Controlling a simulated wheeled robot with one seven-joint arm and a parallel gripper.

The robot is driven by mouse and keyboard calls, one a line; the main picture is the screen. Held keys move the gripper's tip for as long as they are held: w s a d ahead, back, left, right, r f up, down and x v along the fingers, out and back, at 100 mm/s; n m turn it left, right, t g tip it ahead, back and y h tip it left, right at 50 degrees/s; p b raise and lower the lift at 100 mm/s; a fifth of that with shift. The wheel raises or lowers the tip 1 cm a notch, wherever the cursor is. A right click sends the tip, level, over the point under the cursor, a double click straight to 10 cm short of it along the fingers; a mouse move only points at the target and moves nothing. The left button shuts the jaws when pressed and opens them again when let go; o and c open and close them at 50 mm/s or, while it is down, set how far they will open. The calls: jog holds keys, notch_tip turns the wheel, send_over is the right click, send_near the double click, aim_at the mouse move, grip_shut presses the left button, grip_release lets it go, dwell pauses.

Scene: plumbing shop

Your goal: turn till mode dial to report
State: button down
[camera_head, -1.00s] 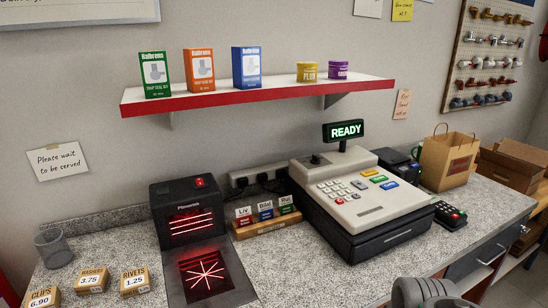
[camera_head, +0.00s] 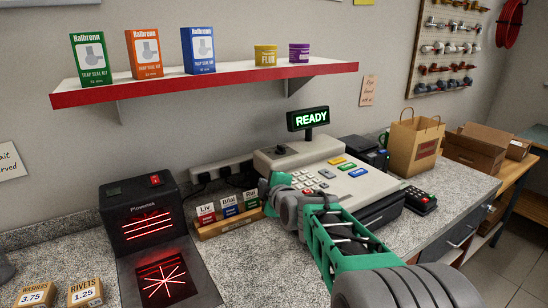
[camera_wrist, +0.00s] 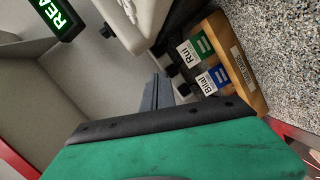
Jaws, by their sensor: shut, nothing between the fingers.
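The till (camera_head: 318,158) stands on the counter with its display (camera_head: 308,119) lit "READY". Its mode dial (camera_head: 281,149) is a dark knob at the back left of the till's top; its setting is too small to read. My gripper (camera_head: 264,186) is at the till's left front side, below and in front of the dial, apart from it. In the wrist view my fingers (camera_wrist: 158,94) are shut and empty, beside the till's pale casing (camera_wrist: 138,18). The display (camera_wrist: 60,16) shows at upper left. A small dark knob near the casing may be the dial.
A wooden holder with small cards (camera_head: 228,225) stands close left of my gripper, and a black scanner (camera_head: 142,212) farther left. A shelf (camera_head: 205,82) with boxes and tins hangs above. A card reader (camera_head: 420,200) and paper bag (camera_head: 414,145) stand right of the till.

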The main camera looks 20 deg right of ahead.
aim_at(277, 156)
jog(key=w+d+r+n+t, duration=0.2)
jog(key=d, duration=0.1)
jog(key=w+d+r+n+t+h, duration=0.1)
jog(key=w+d, duration=0.1)
jog(key=shift+w+r, duration=0.1)
jog(key=w+p, duration=0.1)
jog(key=w, duration=0.3)
jog(key=w+p, duration=0.2)
jog(key=w, duration=0.3)
jog(key=shift+w+d+r, duration=0.15)
jog(key=shift+w, duration=0.15)
jog(key=d, duration=0.2)
jog(key=d+p, duration=0.1)
jog(key=shift+w+d, duration=0.25)
jog(key=shift+d, duration=0.15)
jog(key=shift+w+d, duration=0.1)
